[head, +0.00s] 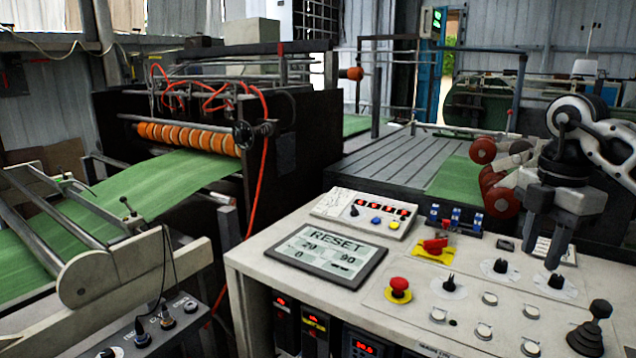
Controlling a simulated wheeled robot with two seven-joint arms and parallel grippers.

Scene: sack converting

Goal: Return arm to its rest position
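My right gripper (541,255) hangs over the right part of the control desk (254,262), with its fingers pointing down. Its two dark fingers are apart, with nothing seen between them. The fingertips are above or close to the knobs on the desk; I cannot tell the exact height. My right arm comes in from the right edge. My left arm and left gripper are not in view.
The desk carries a display reading RESET (327,250), a red mushroom button (399,287), a red switch on a yellow plate (434,246), several knobs and a black joystick (592,328). Behind it stand a roller machine (290,150) and green sheet (150,190).

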